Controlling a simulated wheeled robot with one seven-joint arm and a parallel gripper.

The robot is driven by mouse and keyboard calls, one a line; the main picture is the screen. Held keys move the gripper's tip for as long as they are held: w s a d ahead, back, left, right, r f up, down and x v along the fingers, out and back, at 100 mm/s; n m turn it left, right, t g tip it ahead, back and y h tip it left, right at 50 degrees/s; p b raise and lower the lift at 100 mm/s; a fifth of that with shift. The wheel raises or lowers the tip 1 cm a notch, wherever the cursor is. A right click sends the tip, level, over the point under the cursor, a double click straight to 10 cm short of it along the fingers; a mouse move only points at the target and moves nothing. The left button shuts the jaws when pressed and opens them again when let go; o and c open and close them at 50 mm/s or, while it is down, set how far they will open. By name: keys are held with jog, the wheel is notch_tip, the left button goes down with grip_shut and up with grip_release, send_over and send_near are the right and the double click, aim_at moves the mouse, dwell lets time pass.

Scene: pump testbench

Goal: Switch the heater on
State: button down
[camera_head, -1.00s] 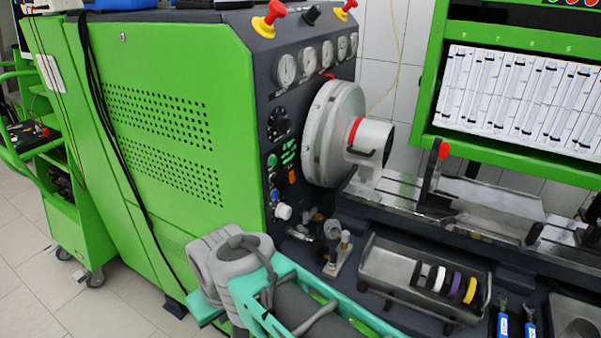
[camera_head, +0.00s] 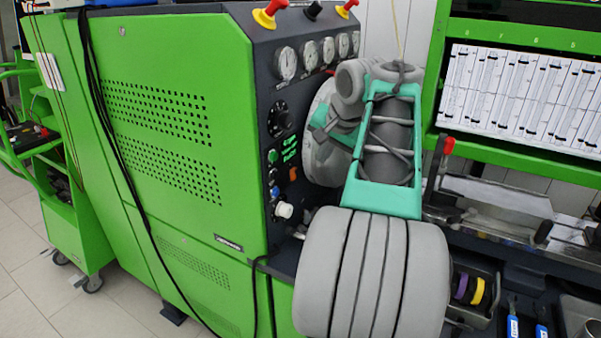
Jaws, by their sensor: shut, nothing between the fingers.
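The green pump testbench (camera_head: 160,120) has a dark control panel on its right side. The panel carries a black rotary knob (camera_head: 279,119), a green button (camera_head: 272,156), an orange-red switch (camera_head: 293,174), a blue button (camera_head: 275,193) and a white knob (camera_head: 284,210). The labels are too small to read, so I cannot tell which control is the heater's. My gripper (camera_head: 318,127) is shut and empty, a little right of the panel controls and in front of the large metal disc (camera_head: 318,160). It is small and partly merged with my wrist. Contact is not visible.
Several round gauges (camera_head: 287,64) sit above the controls. Red-and-yellow stop buttons (camera_head: 270,13) stand on top. My arm hides much of the metal disc and bench top. A green rack (camera_head: 520,165) stands at right, and a green cart (camera_head: 70,220) at left.

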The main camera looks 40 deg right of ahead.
aim_at(293, 174)
jog(key=w+f+b, duration=0.1)
jog(key=w+f, duration=0.8)
jog(key=shift+d, duration=0.25)
